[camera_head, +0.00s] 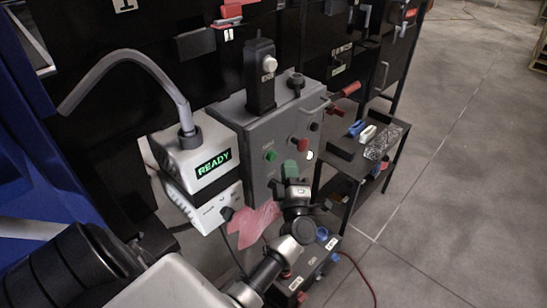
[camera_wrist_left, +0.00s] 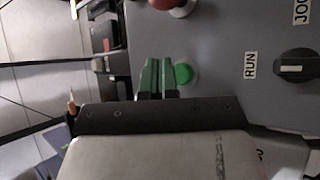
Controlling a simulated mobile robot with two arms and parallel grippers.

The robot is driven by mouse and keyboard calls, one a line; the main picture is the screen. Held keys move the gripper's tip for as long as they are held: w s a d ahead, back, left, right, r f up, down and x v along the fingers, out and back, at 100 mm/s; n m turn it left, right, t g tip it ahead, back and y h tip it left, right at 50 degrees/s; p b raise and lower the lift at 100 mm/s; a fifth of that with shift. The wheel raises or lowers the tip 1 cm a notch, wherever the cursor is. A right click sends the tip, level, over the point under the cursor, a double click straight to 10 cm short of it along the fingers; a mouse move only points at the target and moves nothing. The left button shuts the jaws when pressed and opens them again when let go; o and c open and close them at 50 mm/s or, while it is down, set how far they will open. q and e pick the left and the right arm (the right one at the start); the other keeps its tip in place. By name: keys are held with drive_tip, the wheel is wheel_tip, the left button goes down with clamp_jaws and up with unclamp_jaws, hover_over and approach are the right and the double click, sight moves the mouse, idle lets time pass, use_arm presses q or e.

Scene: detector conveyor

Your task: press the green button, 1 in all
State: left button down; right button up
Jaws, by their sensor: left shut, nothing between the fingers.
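The green button (camera_head: 271,156) is a round button on the front of the grey control box (camera_head: 235,117). It also shows in the left wrist view (camera_wrist_left: 184,74), beside a "RUN" label. My left gripper (camera_head: 290,169) has green fingers held together with nothing between them. In the head view its fingertips are in front of the box, a little right of and below the button. In the left wrist view the fingers (camera_wrist_left: 158,78) lie just left of the button and overlap its edge. Whether they touch anything is not clear. My right gripper is out of view.
A red button (camera_head: 303,146) sits right of the green one, and a dark knob (camera_wrist_left: 296,67) is near the "RUN" label. A white unit with a READY display (camera_head: 214,164) stands left of the box. A small dark table (camera_head: 345,160) stands to the right. Open floor lies further right.

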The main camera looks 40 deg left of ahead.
sight(272, 157)
use_arm(q)
drive_tip(key=shift+a, duration=0.65)
drive_tip(key=shift+a, duration=0.2)
idle(1.5)
drive_tip(key=shift+w+a, duration=0.1)
drive_tip(key=shift+a, duration=0.15)
